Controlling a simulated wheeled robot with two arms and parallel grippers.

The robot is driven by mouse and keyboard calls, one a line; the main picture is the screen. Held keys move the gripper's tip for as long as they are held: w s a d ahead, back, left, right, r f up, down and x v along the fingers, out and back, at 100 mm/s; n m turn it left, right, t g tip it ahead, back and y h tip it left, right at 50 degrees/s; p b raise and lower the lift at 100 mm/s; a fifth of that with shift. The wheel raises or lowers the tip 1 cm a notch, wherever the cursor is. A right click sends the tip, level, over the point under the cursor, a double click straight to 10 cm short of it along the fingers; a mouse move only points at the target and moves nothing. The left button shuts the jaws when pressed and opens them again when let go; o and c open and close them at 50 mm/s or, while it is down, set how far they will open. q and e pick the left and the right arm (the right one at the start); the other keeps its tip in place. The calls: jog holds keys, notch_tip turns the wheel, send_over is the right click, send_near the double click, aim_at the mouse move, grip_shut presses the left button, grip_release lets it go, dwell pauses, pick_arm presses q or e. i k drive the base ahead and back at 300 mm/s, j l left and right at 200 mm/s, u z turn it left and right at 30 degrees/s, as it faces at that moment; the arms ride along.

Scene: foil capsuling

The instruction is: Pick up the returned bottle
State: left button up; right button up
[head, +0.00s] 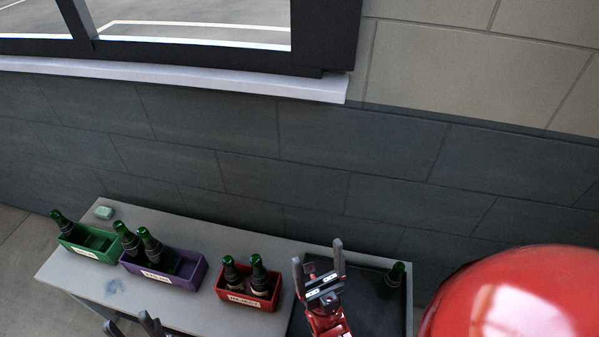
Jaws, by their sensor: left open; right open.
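A lone dark green bottle (391,283) stands upright on a dark tray or mat (368,306) at the right end of the grey table. My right gripper (318,252) is open and empty, over the left part of the dark tray, left of this bottle and apart from it. My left gripper (131,322) shows only its dark fingers at the bottom edge, in front of the table, open. Other similar bottles stand in the crates; I cannot tell from their looks which one is the returned bottle.
On the table (200,308), a green crate (88,251) holds one bottle, a purple crate (160,275) two, and a red crate (246,301) two. A pale green block (104,212) lies at the back left. A wall (250,160) rises behind.

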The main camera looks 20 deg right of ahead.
aim_at(391, 282)
jog(key=z, duration=1.6)
jog(key=u, duration=2.5)
jog(key=z, duration=2.5)
jog(key=j+z, duration=0.2)
